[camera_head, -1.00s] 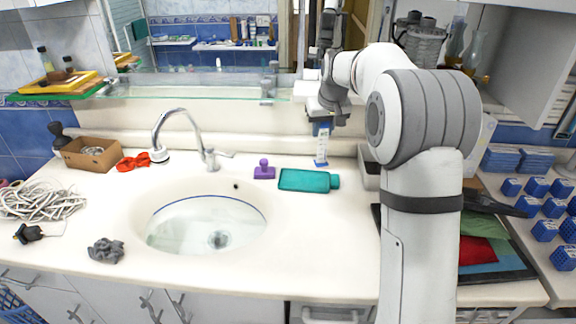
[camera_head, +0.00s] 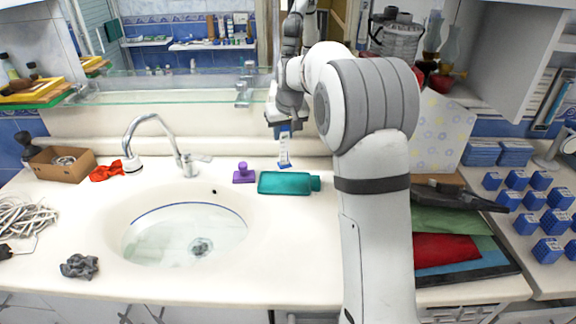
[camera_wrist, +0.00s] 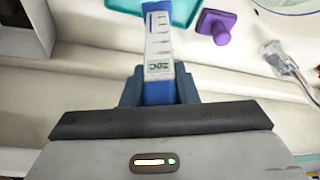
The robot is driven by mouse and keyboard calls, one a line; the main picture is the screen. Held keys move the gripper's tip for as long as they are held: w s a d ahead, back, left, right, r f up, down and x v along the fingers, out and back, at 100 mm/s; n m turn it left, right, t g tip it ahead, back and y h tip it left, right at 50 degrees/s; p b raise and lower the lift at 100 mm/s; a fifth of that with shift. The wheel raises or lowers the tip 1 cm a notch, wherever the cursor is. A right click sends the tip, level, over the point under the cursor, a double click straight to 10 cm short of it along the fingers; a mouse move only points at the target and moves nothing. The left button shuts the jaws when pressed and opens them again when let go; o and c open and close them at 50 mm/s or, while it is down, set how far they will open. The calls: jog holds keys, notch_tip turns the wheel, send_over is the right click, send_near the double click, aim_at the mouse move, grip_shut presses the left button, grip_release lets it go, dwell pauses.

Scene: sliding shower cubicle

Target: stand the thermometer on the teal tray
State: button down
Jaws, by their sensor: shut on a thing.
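The thermometer (camera_head: 284,152) is a slim white and blue stick with scale marks and a small display. My gripper (camera_head: 285,127) is shut on its blue upper part, and it hangs roughly upright. The wrist view shows the thermometer (camera_wrist: 158,45) between the fingers (camera_wrist: 160,90). The teal tray (camera_head: 287,183) lies flat on the white counter, with a short tab on its right. In the head view the thermometer's lower end shows just above the tray's back edge; I cannot tell its height. Part of the tray (camera_wrist: 183,12) shows in the wrist view, beyond the thermometer.
A purple knobbed object (camera_head: 243,173) stands just left of the tray, also in the wrist view (camera_wrist: 216,26). The sink (camera_head: 185,235) and tap (camera_head: 150,120) are further left. A glass shelf (camera_head: 165,90) runs behind. Counter in front of the tray is clear.

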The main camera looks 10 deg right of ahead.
aim_at(284, 152)
jog(key=shift+f, duration=3.55)
jog(key=shift+f, duration=0.25)
jog(key=c, duration=1.1)
grip_release()
jog(key=shift+r, duration=0.1)
